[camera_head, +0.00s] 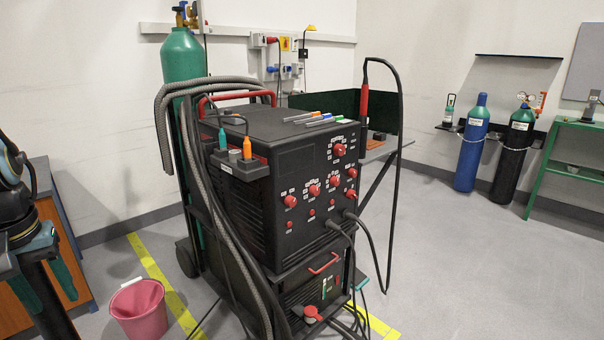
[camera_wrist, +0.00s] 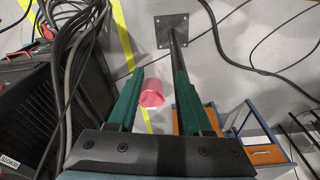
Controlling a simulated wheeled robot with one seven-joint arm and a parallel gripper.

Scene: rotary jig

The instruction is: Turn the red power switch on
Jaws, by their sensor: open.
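The black welding machine (camera_head: 290,170) stands on a cart in the middle of the head view. Its front panel carries several red knobs, among them a large upper one (camera_head: 339,150) and a lower left one (camera_head: 290,201). A red round part (camera_head: 312,313) sits low on the cooler unit below. I cannot tell which is the power switch, nor its setting. My gripper (camera_wrist: 158,78) is open and empty, with green fingers apart. In the head view it is at the far left, clear of the machine and pointing down. The machine's dark side (camera_wrist: 40,110) shows in the wrist view.
Grey hoses (camera_head: 205,200) run down the cart's left side. A torch (camera_head: 364,103) on a cable rises at its right. A pink bucket (camera_head: 139,308) stands on the floor, left of the cart. Gas cylinders (camera_head: 472,145) stand far right. The floor before them is clear.

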